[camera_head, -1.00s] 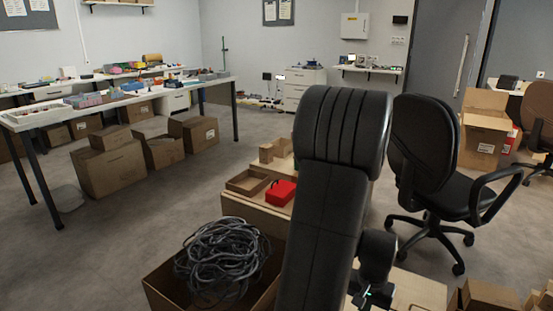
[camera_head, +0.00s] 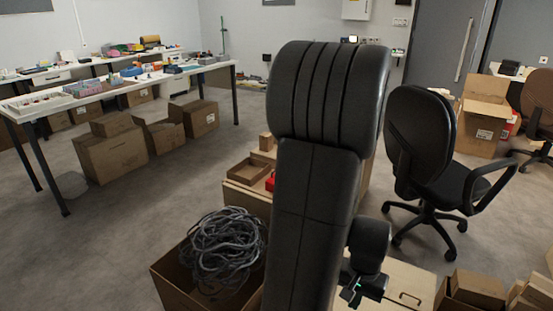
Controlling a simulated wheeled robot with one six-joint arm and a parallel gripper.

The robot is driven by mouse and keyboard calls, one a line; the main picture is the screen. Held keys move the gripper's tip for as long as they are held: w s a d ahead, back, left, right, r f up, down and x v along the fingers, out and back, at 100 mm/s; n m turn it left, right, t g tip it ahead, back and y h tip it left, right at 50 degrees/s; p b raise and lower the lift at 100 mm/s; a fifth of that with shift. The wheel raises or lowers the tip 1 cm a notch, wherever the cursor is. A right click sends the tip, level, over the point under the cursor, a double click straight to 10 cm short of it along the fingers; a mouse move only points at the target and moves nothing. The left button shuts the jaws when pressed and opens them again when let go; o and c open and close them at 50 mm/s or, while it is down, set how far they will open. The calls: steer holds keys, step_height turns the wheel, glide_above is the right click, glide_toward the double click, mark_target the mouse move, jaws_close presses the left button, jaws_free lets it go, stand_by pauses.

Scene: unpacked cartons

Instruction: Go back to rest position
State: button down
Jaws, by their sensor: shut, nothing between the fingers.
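My dark arm stands upright in the middle of the head view and hides part of the scene behind it. My gripper (camera_head: 362,289) shows low in the view, just right of my arm, small and dark with a green light. It is shut and holds nothing that I can see. It is above or in front of a pale wooden surface (camera_head: 405,280); I cannot tell how far apart they are.
An open carton (camera_head: 172,285) with a coil of grey cable (camera_head: 222,250) stands left of my arm. A black office chair (camera_head: 425,150) stands close on the right. Cartons (camera_head: 478,290) lie at lower right. Grey floor is open left, before the long table (camera_head: 115,92).

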steer(key=shift+r+p, duration=1.35)
steer(key=shift+r, duration=0.7)
